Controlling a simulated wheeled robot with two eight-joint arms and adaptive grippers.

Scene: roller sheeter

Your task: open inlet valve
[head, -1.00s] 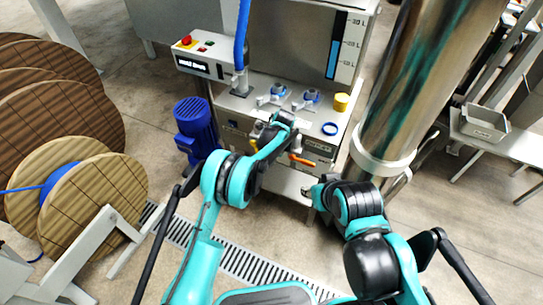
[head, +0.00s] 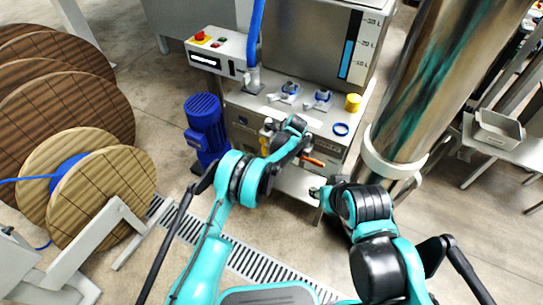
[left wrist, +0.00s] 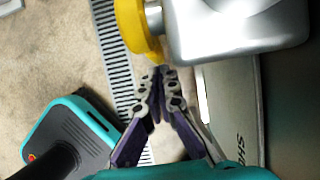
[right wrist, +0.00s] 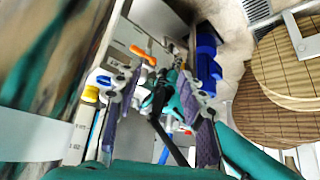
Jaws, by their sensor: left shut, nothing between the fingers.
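The roller sheeter's front carries a valve with an orange handle (head: 313,161). A yellow handle beside a silver valve body shows left of my left wrist in the head view (head: 268,123). In the left wrist view my left gripper (left wrist: 160,74) is shut and empty. Its tips are just below the yellow handle (left wrist: 137,28) and silver body (left wrist: 235,30); I cannot tell whether they touch. In the head view the left fingertips are mostly hidden by the wrist. My right gripper (head: 318,193) is low, right of the machine front. In the right wrist view it is open and empty (right wrist: 155,62).
A blue motor (head: 204,122) stands left of the machine. A steel column (head: 430,90) rises close on the right. Wooden cable reels (head: 110,190) fill the left. A yellow cap (head: 353,102) and blue ring (head: 341,129) are on the machine's top. A floor grate (head: 250,262) runs in front.

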